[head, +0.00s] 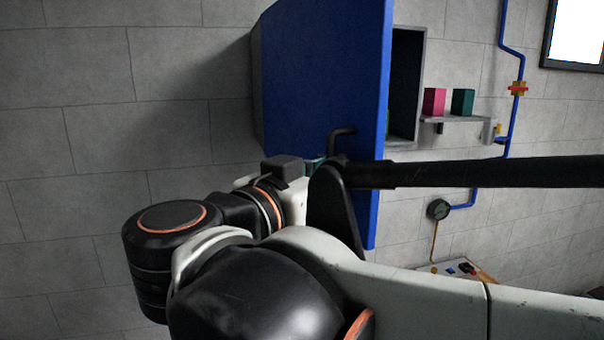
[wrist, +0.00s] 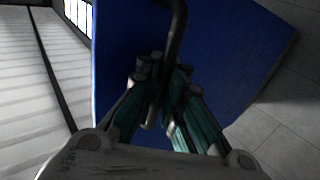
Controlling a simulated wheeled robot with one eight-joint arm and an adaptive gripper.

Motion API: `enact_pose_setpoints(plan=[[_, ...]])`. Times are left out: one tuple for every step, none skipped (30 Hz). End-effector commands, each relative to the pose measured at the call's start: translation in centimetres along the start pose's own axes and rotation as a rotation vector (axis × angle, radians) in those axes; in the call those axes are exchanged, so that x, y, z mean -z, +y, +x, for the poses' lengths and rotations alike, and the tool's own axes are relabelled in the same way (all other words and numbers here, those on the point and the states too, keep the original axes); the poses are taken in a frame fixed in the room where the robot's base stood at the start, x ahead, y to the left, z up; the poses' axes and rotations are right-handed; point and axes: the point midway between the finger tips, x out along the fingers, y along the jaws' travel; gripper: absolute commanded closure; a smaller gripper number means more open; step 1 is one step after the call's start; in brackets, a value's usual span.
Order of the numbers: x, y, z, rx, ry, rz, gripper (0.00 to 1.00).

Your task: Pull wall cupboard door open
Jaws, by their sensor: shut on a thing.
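The blue cupboard door (head: 320,75) stands ajar in the head view, with its free edge toward the right. Part of the grey cupboard body (head: 421,75) and its dark inside show beyond that edge. The dark bent door handle (head: 343,131) sticks out low on the door's face. In the wrist view the handle (wrist: 178,30) runs down between the teal fingers of my gripper (wrist: 160,88), which is shut on it. The blue door (wrist: 235,50) fills the background there. In the head view my arm hides most of the gripper and the lower handle.
Right of the cupboard, a small wall shelf (head: 456,119) holds a pink box (head: 434,101) and a teal box (head: 463,102). A blue pipe (head: 511,110) with a valve runs down the wall. Bare block wall lies left.

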Motion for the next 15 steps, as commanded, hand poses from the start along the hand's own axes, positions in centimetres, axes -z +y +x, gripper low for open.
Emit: enact_pose_setpoints(plan=[[-0.16,0.11,0.0,-0.002,-0.003,-0.001,1.0],[-0.16,0.1,0.0,-0.002,-0.003,-0.001,1.0],[-0.16,0.1,0.01,-0.002,-0.003,-0.001,1.0],[-0.16,0.1,0.01,-0.002,-0.003,-0.001,1.0],[-0.16,0.09,0.01,-0.002,-0.003,-0.001,1.0],[-0.17,0.09,0.01,-0.002,-0.003,-0.001,1.0],[-0.17,0.09,0.0,-0.002,-0.003,-0.001,1.0],[-0.17,0.1,0.0,-0.002,-0.003,-0.001,1.0],[-0.17,0.1,0.0,-0.002,-0.003,-0.001,1.0],[-0.17,0.09,0.0,-0.002,-0.003,-0.001,1.0],[-0.18,0.09,0.0,-0.002,-0.003,-0.001,1.0],[-0.18,0.1,0.0,-0.002,-0.003,-0.001,1.0],[-0.18,0.09,0.0,-0.002,-0.003,-0.001,0.87],[-0.17,0.08,0.0,-0.001,-0.003,-0.001,0.82],[-0.16,0.07,0.0,-0.001,-0.003,-0.001,0.82]])
